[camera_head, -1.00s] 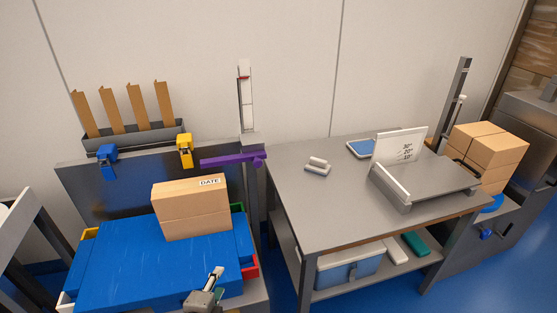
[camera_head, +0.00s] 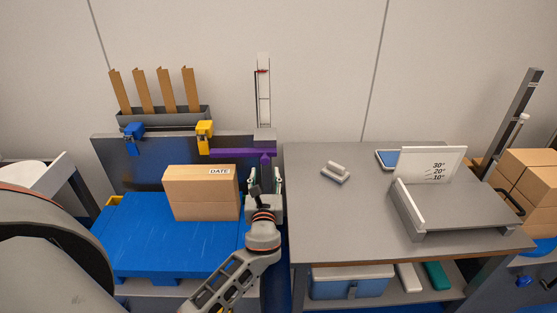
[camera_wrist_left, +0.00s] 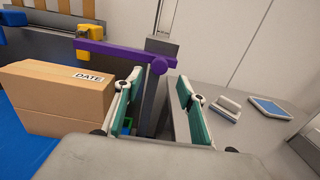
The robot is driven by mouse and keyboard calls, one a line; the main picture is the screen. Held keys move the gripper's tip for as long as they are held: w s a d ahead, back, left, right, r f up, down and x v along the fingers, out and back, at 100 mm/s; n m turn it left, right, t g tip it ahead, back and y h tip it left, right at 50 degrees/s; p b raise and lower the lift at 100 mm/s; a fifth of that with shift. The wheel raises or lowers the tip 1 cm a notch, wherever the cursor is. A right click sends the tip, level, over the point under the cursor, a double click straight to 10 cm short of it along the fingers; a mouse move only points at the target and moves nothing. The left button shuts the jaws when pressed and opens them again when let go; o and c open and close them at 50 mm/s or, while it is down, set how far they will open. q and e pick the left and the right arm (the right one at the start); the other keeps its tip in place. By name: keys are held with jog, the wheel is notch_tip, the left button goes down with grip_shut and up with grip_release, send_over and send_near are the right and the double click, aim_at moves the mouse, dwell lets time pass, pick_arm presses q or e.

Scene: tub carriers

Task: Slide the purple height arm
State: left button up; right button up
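The purple height arm (camera_head: 238,153) is a flat bar reaching left from a grey post, below a white upright scale (camera_head: 263,92). My left gripper (camera_head: 264,183) is just below the arm's knob end. In the wrist view the left gripper (camera_wrist_left: 157,106) has its teal-padded fingers wide apart, empty, with the knob beyond and between them. The right gripper is not in view.
A carton stack marked DATE (camera_head: 201,193) stands on the blue pallet (camera_head: 150,235), left of my left gripper. A grey table (camera_head: 330,220) is to the right, with an angled fixture (camera_head: 455,205) and a small white-handled block (camera_head: 335,172). Blue and yellow clamps (camera_head: 204,137) sit on the panel edge.

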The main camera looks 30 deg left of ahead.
aim_at(265, 162)
pick_arm(q)
jog(key=x, duration=0.7)
jog(key=shift+w+a, duration=0.3)
grip_shut()
notch_tip(265, 162, down, 7)
jog(key=b, duration=0.5)
jog(key=shift+f, duration=0.25)
